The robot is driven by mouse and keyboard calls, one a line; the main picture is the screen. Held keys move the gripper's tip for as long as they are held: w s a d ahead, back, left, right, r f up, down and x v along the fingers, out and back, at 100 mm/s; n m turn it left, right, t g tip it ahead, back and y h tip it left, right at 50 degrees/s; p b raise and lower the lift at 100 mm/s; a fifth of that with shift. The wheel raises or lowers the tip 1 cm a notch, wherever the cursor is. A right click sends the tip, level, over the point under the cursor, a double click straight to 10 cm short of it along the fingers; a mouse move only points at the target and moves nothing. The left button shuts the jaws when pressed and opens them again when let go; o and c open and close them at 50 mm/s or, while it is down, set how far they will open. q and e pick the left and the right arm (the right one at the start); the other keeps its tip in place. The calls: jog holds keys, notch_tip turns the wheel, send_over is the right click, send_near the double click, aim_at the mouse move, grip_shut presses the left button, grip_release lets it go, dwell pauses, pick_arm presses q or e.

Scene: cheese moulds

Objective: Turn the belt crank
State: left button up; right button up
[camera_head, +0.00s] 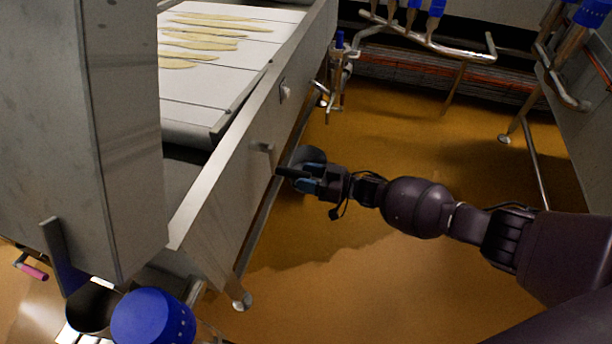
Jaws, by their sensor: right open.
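The conveyor belt (190,88) is white, with several long pale pieces lying on it, inside a grey metal frame (240,170). My right gripper (290,178) is open beside the frame, just below and right of this part. Whether it touches anything is unclear. A dark grey rounded shape (309,154) shows right behind the gripper. A pink handle (34,272) on a metal rod is at the far lower left. My left gripper is out of view.
A tall grey metal housing (125,150) blocks the left side. A blue rounded cap (153,317) is at the bottom left. Pipes with blue fittings (435,8) run along the back. A metal panel (585,110) stands at the right. The orange-brown floor (400,110) between is open.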

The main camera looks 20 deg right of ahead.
pick_arm(q)
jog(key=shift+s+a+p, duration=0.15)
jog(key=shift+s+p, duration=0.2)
jog(key=shift+p, duration=0.15)
pick_arm(e)
jog(key=v, duration=1)
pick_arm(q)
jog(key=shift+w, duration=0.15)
pick_arm(e)
jog(key=shift+s, duration=0.15)
